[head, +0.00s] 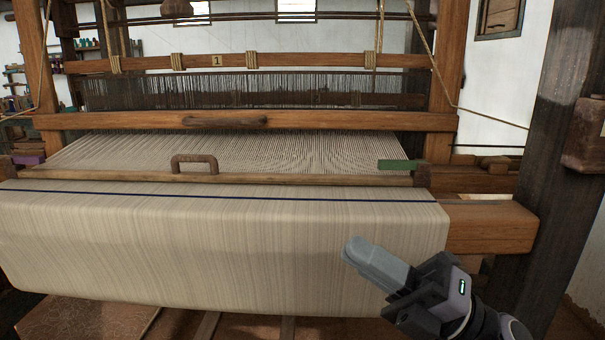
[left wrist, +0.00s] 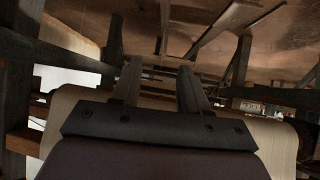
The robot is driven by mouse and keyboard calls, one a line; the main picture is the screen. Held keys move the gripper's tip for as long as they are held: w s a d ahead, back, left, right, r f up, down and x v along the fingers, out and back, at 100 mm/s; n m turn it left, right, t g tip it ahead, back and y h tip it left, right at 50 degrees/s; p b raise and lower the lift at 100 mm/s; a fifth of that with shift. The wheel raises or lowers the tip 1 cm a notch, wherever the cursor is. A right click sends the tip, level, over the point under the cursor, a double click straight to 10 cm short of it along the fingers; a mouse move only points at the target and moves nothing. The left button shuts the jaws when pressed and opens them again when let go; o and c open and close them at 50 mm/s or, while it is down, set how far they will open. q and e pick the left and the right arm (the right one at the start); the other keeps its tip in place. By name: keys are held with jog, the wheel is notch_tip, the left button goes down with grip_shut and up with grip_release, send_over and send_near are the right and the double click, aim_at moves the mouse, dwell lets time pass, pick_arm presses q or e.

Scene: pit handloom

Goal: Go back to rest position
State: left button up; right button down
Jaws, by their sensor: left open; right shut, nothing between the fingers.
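My right gripper (head: 372,262) shows at the lower right of the head view, in front of the cloth roll. Its fingers are shut together with nothing between them. My left gripper (left wrist: 160,85) shows only in the left wrist view, with its two fingers apart and nothing between them. The pale cloth roll (head: 220,245) of the loom lies behind it in that view. My left arm is not in the head view.
The loom's wooden beam end (head: 490,228) sticks out right of the roll, near a dark post (head: 560,150). A brown handle (head: 194,163) and a green block (head: 400,164) sit by the warp threads. Open space lies in front of the roll.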

jog(key=w+d+f+m+t+h+p, duration=0.15)
jog(key=d+f+m+t+h, duration=0.25)
jog(key=f+m+t+h, duration=0.45)
jog(key=w+d+f+m+t+h+p, duration=0.1)
jog(key=w+d+f+m+t+h, duration=0.2)
jog(key=f+m+h, duration=0.9)
jog(key=s+d+f+m+g+p, duration=0.1)
jog(key=s+d+f+m+g, duration=0.2)
jog(key=s+f+m, duration=0.3)
jog(key=s+d+f+m+g+p, duration=0.1)
jog(key=s+d+f+m+g, duration=0.2)
jog(key=s+f, duration=0.8)
jog(key=f+m+g, duration=0.1)
jog(key=m+g, duration=0.1)
jog(key=m, duration=0.2)
jog(key=shift+f, duration=0.15)
jog(key=shift+s, duration=0.1)
